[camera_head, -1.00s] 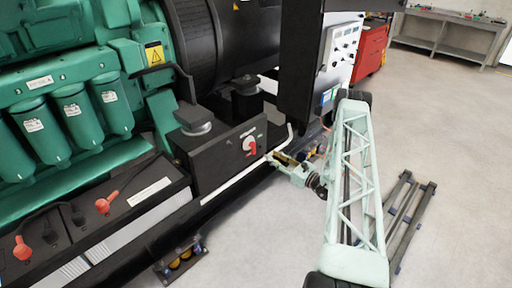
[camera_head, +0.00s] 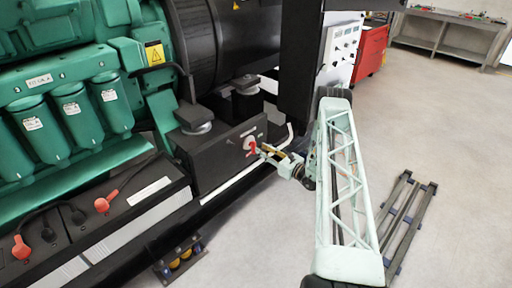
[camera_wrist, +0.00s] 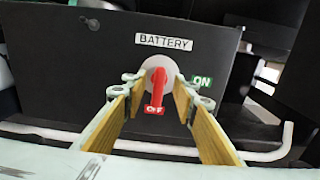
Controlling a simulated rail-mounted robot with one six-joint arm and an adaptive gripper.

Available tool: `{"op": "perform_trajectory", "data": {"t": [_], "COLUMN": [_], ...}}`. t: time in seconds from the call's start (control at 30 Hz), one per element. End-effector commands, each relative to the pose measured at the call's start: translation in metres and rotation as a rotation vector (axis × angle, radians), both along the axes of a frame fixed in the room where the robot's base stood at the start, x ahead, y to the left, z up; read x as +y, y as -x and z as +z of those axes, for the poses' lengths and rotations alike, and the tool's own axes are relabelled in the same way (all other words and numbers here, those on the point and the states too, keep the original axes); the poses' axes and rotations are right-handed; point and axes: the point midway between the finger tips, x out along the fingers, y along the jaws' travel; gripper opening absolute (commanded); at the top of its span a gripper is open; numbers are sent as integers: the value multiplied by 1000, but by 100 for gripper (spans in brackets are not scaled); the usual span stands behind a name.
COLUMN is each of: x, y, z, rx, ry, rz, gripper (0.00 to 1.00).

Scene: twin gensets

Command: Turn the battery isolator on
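The battery isolator is a red handle (camera_wrist: 157,90) on a pale round base, on the front of a black box (camera_head: 218,155). In the wrist view the handle hangs down with its end at a red OFF label (camera_wrist: 154,110). A green ON label (camera_wrist: 202,82) is to the right, and a BATTERY plate (camera_wrist: 163,42) is above. The isolator shows small in the head view (camera_head: 250,144). My gripper (camera_wrist: 160,92) is open, with its two tan-padded fingers apart on the left and right of the isolator. I cannot tell whether either finger touches it.
A pale bar (camera_wrist: 282,140) runs below the box and bends up at the right. Green filters (camera_head: 75,110) and batteries with red-capped terminals (camera_head: 105,200) are to the left. A grey control panel (camera_head: 340,45) stands behind my arm. The floor at right is mostly clear around a dark frame (camera_head: 408,215).

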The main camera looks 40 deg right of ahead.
Motion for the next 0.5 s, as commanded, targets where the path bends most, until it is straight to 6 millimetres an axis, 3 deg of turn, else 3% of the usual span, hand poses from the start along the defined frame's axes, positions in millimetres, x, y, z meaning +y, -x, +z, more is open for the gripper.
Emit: {"op": "perform_trajectory", "data": {"t": [0.23, 0.5], "x": [4, 5], "y": [-32, -51], "z": [0, 0], "rx": [-1, 1], "ry": [2, 0], "rz": [2, 0], "gripper": [26, 26]}}
